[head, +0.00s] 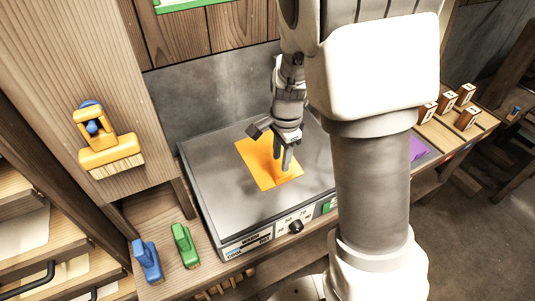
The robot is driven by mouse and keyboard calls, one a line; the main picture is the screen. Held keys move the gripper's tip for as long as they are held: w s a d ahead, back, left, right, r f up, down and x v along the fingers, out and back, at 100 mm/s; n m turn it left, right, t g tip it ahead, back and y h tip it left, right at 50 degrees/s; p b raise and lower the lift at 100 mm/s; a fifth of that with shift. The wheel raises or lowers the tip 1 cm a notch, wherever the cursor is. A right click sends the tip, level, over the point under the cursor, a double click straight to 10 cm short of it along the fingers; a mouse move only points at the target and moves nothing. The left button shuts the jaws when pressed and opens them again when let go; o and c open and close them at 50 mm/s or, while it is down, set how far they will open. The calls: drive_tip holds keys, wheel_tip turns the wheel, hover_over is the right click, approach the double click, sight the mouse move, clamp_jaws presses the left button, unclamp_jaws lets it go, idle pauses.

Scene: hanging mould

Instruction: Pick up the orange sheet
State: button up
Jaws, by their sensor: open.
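The orange sheet (256,165) lies flat on the grey top of a box-like machine (217,183) with a dial and lettering on its front. My gripper (282,164) points down over the right part of the sheet, with its two fingers a little apart. The fingertips are at or just above the sheet; I cannot tell whether they touch it. Nothing shows between the fingers. My arm hides the right end of the machine.
A blue tool (147,260) and a green tool (185,245) stand left of the machine. An orange brush-like tool (108,145) hangs on the wooden panel. A purple sheet (418,149) and several small wooden blocks (447,101) are at the right. The machine's top around the sheet is clear.

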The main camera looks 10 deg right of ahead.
sight(279, 176)
drive_tip(key=f, duration=0.5)
drive_tip(key=shift+w+f, duration=0.1)
drive_tip(key=shift+w, duration=0.1)
drive_tip(key=shift+w+f, duration=0.2)
drive_tip(key=shift+f, duration=0.65)
drive_tip(key=shift+w+f, duration=0.2)
drive_tip(key=shift+f, duration=0.6)
drive_tip(key=shift+w+f, duration=0.2)
drive_tip(key=shift+f, duration=0.65)
clamp_jaws()
